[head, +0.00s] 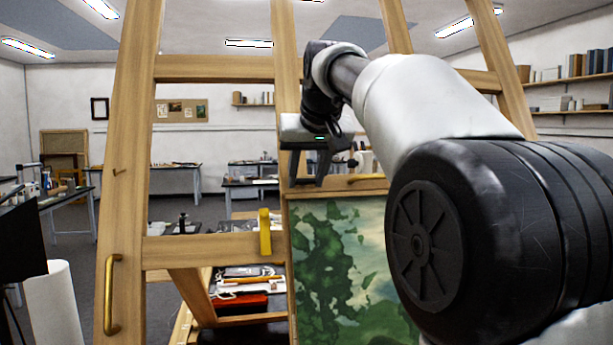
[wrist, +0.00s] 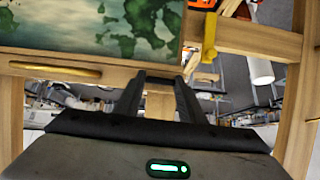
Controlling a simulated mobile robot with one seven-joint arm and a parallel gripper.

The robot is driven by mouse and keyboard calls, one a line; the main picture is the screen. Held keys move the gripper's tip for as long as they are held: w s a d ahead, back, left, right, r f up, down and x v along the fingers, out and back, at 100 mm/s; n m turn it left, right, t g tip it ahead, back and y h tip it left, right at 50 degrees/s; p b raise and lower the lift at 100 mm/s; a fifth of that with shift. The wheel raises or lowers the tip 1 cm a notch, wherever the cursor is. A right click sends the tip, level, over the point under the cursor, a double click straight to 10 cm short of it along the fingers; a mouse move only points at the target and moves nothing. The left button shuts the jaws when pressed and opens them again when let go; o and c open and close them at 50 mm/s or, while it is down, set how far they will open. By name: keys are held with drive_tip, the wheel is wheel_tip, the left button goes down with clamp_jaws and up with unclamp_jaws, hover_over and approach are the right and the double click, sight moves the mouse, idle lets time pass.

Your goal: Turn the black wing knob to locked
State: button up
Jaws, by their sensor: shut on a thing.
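My gripper (head: 306,180) is at the wooden easel's upper crossbar, just above the top left corner of a green and cream painting (head: 345,265). In the wrist view its two black fingers (wrist: 162,84) reach to the edge of the crossbar. A dark piece between the fingertips looks like the black wing knob (wrist: 162,78), and the gripper is shut on it. The fingers cover most of it, so its turn angle and any locked mark cannot be made out. In the head view I cannot tell the knob from the black fingers.
The wooden easel frame (head: 128,180) stands close in front. A yellow catch (head: 265,233) sits on its lower crossbar, left of the painting. A brass bar (wrist: 55,69) is on the crossbar above the painting. A brass handle (head: 112,295) is on the left post. Work tables stand behind.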

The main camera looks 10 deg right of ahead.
drive_tip(key=o, duration=1)
drive_tip(key=shift+o, duration=0.2)
drive_tip(key=v, duration=1.7)
drive_tip(key=shift+s+r, duration=0.15)
drive_tip(key=shift+r, duration=0.05)
drive_tip(key=shift+a, duration=0.15)
